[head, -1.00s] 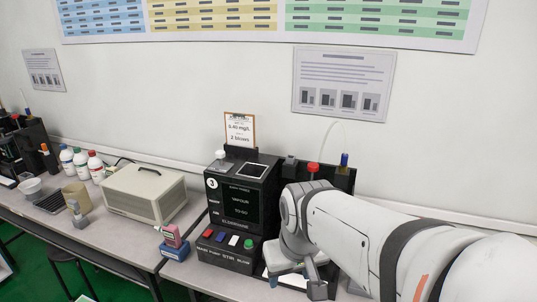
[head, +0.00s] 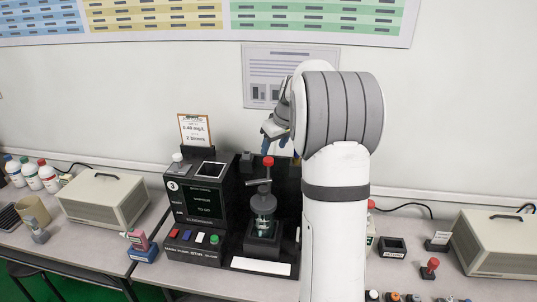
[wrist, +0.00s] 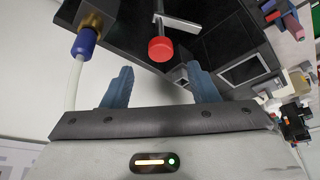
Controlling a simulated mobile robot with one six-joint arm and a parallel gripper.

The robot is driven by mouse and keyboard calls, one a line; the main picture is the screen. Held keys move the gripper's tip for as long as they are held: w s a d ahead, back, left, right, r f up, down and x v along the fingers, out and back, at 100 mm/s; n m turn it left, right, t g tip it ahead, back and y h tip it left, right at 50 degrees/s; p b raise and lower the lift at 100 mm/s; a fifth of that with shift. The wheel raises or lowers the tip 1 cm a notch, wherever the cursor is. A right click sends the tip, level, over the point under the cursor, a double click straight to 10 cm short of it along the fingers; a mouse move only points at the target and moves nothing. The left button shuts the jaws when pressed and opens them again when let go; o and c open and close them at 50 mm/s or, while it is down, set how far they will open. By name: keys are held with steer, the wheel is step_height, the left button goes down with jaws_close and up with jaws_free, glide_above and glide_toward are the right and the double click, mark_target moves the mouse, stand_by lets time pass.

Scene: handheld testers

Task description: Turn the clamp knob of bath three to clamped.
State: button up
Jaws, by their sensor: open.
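Bath three is the black unit (head: 193,205) with a round "3" label and a lit screen in the head view. Beside it on the right, a glass vessel (head: 263,204) stands on a black base under a metal arm. A red knob (head: 268,161) sits above the vessel at the end of a rod. In the wrist view the red knob (wrist: 161,48) lies beyond and between my two blue fingers, apart from them. My gripper (wrist: 160,68) is open and empty. In the head view my gripper (head: 272,133) is above the red knob, partly hidden by my arm.
A blue cap (wrist: 85,42) with a pale tube is at the left in the wrist view. Coloured buttons (head: 200,237) line the unit's front. A clipboard sign (head: 194,131) stands behind it. Beige boxes (head: 103,200) are at both sides.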

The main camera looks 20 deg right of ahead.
mark_target(269, 159)
steer(key=p+x, duration=0.1)
steer(key=x, duration=0.5)
steer(key=shift+f, duration=0.1)
steer(key=shift+c, duration=0.3)
